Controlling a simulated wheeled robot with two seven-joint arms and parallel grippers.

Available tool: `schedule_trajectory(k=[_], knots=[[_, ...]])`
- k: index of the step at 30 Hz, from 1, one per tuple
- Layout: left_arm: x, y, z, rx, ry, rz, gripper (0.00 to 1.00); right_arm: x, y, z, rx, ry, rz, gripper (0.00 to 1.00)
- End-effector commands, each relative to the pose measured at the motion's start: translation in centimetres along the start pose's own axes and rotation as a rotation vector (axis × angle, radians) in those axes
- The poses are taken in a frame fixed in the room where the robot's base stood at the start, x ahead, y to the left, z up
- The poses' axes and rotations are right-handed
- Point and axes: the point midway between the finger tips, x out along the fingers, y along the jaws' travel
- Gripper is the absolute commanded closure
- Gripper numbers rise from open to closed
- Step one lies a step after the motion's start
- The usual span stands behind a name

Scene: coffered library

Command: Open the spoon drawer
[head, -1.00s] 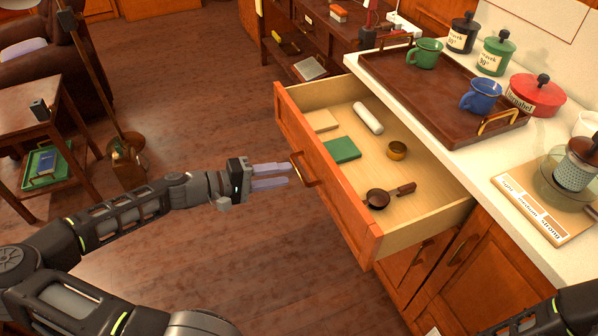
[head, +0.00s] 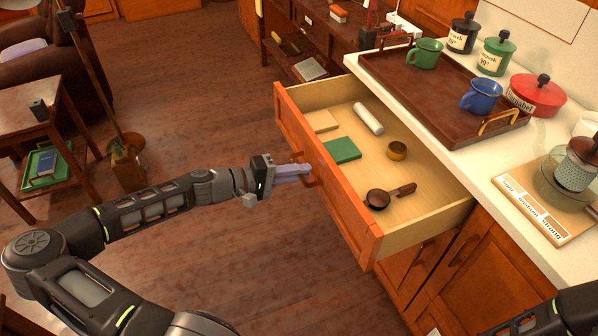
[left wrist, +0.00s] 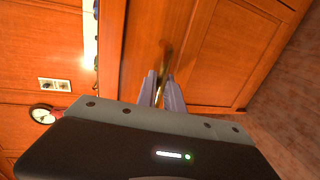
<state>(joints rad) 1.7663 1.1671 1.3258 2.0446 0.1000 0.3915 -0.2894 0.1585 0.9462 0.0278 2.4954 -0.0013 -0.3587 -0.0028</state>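The wooden drawer (head: 335,185) stands pulled well out from the counter. Inside lie a dark round-bowled scoop or spoon (head: 379,199) with a brown handle, a small brass cup (head: 397,151), a green block (head: 342,150), a pale board (head: 320,121) and a white roll (head: 368,118). My left gripper (head: 308,172) is at the handle on the drawer's front. In the left wrist view, the brass-coloured handle (left wrist: 165,60) runs between the fingers (left wrist: 161,92), which look closed in on it. My right gripper is out of the head view.
A tray (head: 440,100) with a green mug (head: 425,53) and a blue mug (head: 481,96) stands on the counter (head: 490,165). Jars and a red pot (head: 536,96) are behind. A small table (head: 40,110) stands at left. Open floor (head: 200,120) lies before the drawer.

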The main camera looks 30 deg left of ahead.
Motion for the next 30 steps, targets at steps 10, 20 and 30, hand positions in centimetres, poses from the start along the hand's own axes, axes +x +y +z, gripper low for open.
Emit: schedule_trajectory(k=[10,20,30], knots=[[-0.01,-0.06,0.01,0.000,0.000,-0.001,1.00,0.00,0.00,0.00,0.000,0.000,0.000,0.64],[-0.01,-0.09,0.02,0.000,0.000,-0.001,1.00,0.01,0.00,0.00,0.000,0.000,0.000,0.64],[-0.01,-0.11,0.03,-0.001,0.000,-0.002,1.00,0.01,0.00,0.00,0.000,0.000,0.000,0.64]])
